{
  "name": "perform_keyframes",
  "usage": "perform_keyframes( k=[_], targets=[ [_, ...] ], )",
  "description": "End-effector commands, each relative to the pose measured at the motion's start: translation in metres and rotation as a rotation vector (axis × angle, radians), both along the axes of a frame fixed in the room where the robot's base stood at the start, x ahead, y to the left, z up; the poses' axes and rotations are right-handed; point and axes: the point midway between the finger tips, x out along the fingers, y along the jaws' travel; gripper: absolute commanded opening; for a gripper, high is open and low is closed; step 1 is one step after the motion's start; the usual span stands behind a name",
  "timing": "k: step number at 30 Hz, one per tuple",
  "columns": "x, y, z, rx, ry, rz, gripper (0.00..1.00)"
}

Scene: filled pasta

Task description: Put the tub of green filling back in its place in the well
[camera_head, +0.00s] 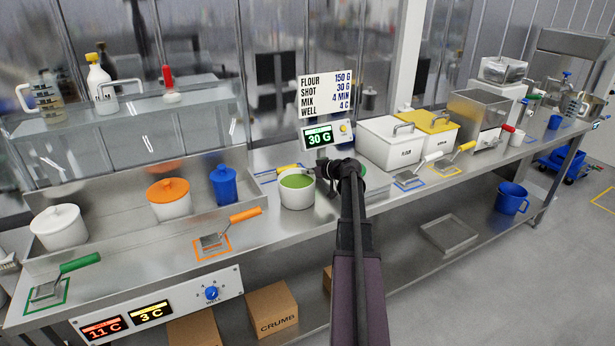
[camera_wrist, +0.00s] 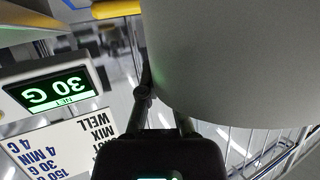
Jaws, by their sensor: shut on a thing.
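The tub of green filling (camera_head: 297,190) is a white, round, open tub with a smooth green surface inside. It is upright at the middle of the steel counter, just in front of the 30 G display. My gripper (camera_head: 318,176) is shut on its right side. In the wrist view the tub's wall (camera_wrist: 230,60) fills the upper right, beside my gripper (camera_wrist: 162,118). I cannot tell whether its base touches anything. The well (camera_head: 112,222) is the long steel recess at the left, with bare floor between its white-lidded tub (camera_head: 60,228) and orange-lidded tub (camera_head: 169,200).
A blue container (camera_head: 223,185) stands at the well's right end. An orange-handled scoop (camera_head: 230,230) and a green-handled scoop (camera_head: 62,277) lie in front of the well. The 30 G display (camera_head: 320,137) stands behind the tub. A white flour bin (camera_head: 392,145) is to the right.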

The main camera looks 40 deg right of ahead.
Motion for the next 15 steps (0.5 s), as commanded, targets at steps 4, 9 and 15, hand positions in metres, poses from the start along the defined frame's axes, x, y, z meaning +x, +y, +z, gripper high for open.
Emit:
perform_keyframes(
  k=[4, 9, 15],
  targets=[
    [0.0002, 0.0002, -0.0016, 0.004, -0.002, -0.001, 0.0],
    [0.0002, 0.0002, -0.001, 0.004, -0.002, -0.001, 0.0],
    [0.0, 0.0002, -0.0018, 0.0, 0.0, 0.0, 0.4]
  ],
)
